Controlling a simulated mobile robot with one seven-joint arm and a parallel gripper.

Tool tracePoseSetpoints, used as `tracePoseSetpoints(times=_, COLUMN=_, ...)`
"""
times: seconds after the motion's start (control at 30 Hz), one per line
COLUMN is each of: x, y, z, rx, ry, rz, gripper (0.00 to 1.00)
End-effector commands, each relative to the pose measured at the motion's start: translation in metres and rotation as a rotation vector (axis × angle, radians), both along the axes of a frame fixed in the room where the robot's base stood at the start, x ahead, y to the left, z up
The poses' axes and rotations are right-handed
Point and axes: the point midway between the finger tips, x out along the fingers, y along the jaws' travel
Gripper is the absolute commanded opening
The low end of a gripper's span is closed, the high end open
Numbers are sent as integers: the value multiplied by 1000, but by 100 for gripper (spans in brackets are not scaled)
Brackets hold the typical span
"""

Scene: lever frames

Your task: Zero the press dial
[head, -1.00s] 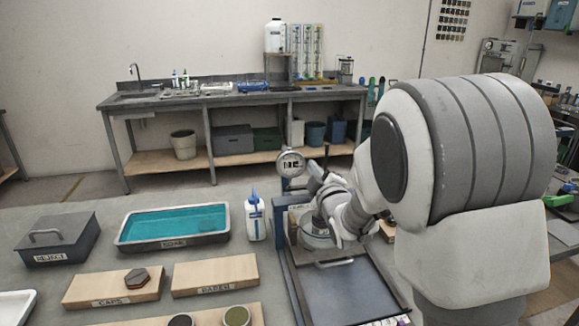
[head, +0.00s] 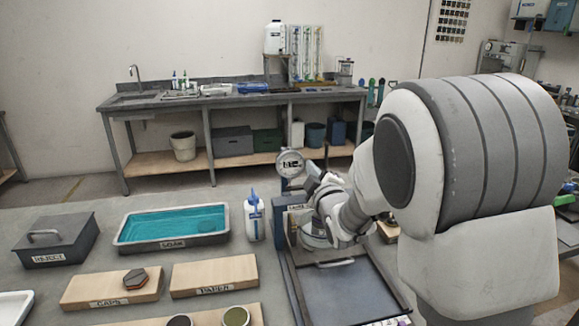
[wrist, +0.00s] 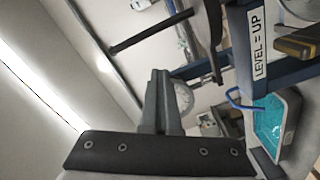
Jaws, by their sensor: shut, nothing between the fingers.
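The press dial (head: 290,163) is a round white gauge with a dark reading window, at the top left of the press (head: 283,220). In the wrist view the dial (wrist: 184,97) shows partly behind my fingers, its reading hidden. My gripper (head: 312,172) is just right of the dial in the head view. In the wrist view my gripper (wrist: 160,75) has its two grey fingers together, with nothing between them. I cannot tell whether a fingertip touches the dial. The press frame (wrist: 259,70) carries a "LEVEL = UP" label.
A black-gripped bar (wrist: 150,33) crosses above my fingers in the wrist view. Left of the press stand a white bottle (head: 254,218), the teal SOAK tray (head: 172,245), the REJECT box (head: 58,238) and the CAPS (head: 90,292) and PAPER (head: 214,275) boards.

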Motion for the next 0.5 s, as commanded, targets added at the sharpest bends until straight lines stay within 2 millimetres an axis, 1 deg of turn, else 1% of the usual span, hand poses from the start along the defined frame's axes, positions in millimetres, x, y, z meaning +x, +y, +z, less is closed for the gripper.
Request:
tracePoseSetpoints(times=0.03, x=-1, y=4, z=0, rx=1, ry=-4, rz=9, gripper=0)
tracePoseSetpoints(times=0.5, x=-1, y=7, z=-5, rx=0, ry=-3, rz=13, gripper=0)
